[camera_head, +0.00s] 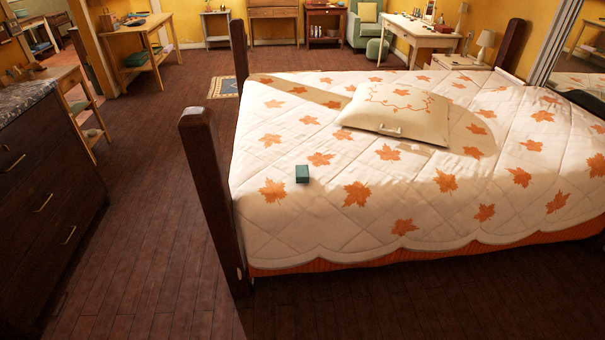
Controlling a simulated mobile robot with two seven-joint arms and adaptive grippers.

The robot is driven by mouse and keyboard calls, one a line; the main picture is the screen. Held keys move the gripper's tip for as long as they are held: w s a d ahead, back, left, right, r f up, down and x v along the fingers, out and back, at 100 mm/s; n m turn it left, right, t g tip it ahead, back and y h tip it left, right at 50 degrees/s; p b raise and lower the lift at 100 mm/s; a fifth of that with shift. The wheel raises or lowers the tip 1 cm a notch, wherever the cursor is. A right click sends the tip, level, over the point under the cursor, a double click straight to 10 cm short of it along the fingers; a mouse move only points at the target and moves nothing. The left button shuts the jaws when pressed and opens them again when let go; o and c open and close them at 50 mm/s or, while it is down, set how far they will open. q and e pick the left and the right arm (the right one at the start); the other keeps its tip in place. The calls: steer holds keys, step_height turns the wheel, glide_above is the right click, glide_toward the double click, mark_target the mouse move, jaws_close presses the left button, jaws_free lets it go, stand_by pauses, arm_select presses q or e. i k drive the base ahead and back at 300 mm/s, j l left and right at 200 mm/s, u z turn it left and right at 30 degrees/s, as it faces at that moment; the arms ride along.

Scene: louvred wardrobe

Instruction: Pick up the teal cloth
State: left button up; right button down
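A small teal-green block-shaped item (302,173) lies on the bed quilt near the left side of the bed. I cannot tell whether it is a folded cloth or a box. A teal folded item (137,58) lies on the lower shelf of the wooden table at the back left. Another greenish item (80,107) is on the lower shelf of the table at the left edge. Neither of my grippers is in view.
The bed (380,215) with its leaf-patterned quilt fills the right. A pillow (395,113) lies on it. A dark bedpost (212,195) stands at its near left corner. A dark dresser (45,215) stands at left. The wooden floor (150,200) between them is clear.

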mark_target(301, 172)
steer(key=i+l+u, duration=0.1)
steer(key=i+l, duration=0.3)
steer(key=i, duration=0.25)
steer(key=i+l, duration=0.4)
steer(key=i, duration=0.2)
steer(key=i+l+u, duration=0.15)
steer(key=i+l, duration=0.3)
steer(key=i, duration=0.2)
